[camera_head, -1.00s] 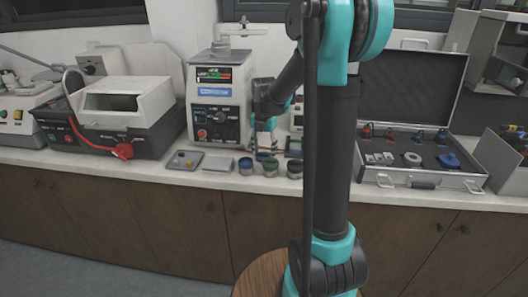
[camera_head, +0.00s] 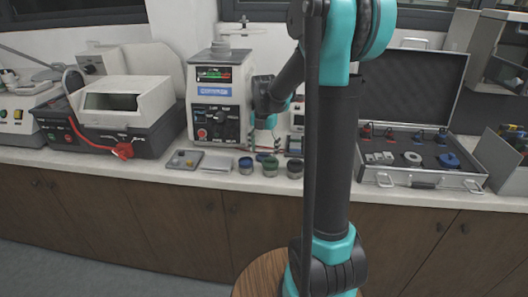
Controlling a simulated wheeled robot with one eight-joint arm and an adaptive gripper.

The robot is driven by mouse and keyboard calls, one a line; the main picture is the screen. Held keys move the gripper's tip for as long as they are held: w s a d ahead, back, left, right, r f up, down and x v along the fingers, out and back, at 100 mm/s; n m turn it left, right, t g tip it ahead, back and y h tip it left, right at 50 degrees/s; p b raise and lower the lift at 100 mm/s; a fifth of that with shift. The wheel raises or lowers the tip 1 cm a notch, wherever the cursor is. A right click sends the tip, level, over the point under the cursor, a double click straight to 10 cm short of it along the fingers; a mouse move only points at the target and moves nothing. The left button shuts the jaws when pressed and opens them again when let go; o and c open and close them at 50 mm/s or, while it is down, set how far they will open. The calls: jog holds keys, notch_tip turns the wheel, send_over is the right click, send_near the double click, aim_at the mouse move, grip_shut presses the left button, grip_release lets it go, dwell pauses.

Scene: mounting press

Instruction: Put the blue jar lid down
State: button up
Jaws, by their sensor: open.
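A small blue disc (camera_head: 262,156), which looks like the blue jar lid, shows low on the counter between and just behind two jars. My gripper (camera_head: 265,146) is above it with its fingers pointing down, open; they are small and partly lost against the background, so I cannot tell whether they touch the lid. A jar with a blue top (camera_head: 245,162) stands to the left, and a jar with a green top (camera_head: 270,162) stands just in front to the right.
A dark-topped jar (camera_head: 294,168) stands right of the green one. The press (camera_head: 217,100) is behind. A flat grey tray (camera_head: 216,162) and a small grey box (camera_head: 184,159) lie to the left. An open case (camera_head: 425,180) with tools is at the right.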

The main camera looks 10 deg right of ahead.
notch_tip(320, 180, up, 11)
jog(key=shift+r, duration=0.15)
jog(key=shift+s, duration=0.1)
dwell(0.4)
